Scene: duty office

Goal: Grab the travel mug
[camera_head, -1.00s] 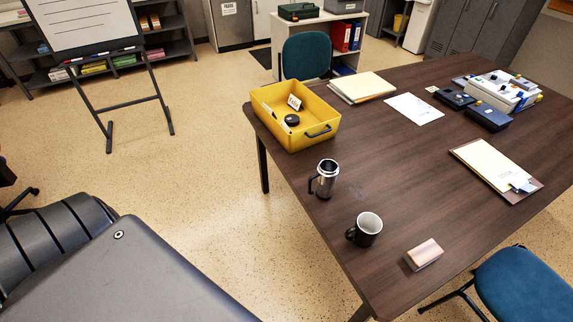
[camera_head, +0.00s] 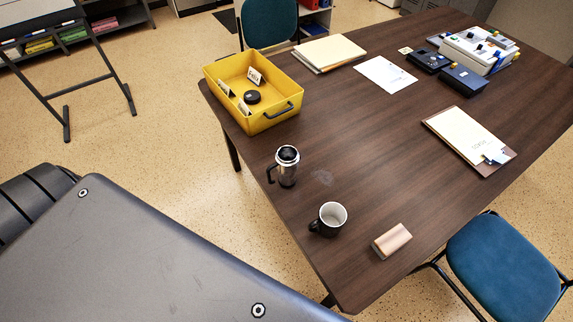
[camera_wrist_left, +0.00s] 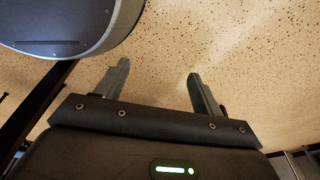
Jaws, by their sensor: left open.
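The travel mug (camera_head: 287,167) is silver and black with a dark lid and a black handle on its left side. It stands upright on the dark wooden table (camera_head: 360,130), near the edge closest to me. My left gripper (camera_wrist_left: 158,85) shows only in the left wrist view. Its two fingers are apart with nothing between them, above speckled floor. The travel mug is not in the left wrist view. My right gripper is in neither view.
A black mug with a white inside (camera_head: 329,219) stands just in front of the travel mug. A yellow tray (camera_head: 262,122) sits behind it, and a small wood-toned block (camera_head: 391,241) lies to the right. Blue chairs (camera_head: 503,268) stand at the table. Papers and devices lie farther back.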

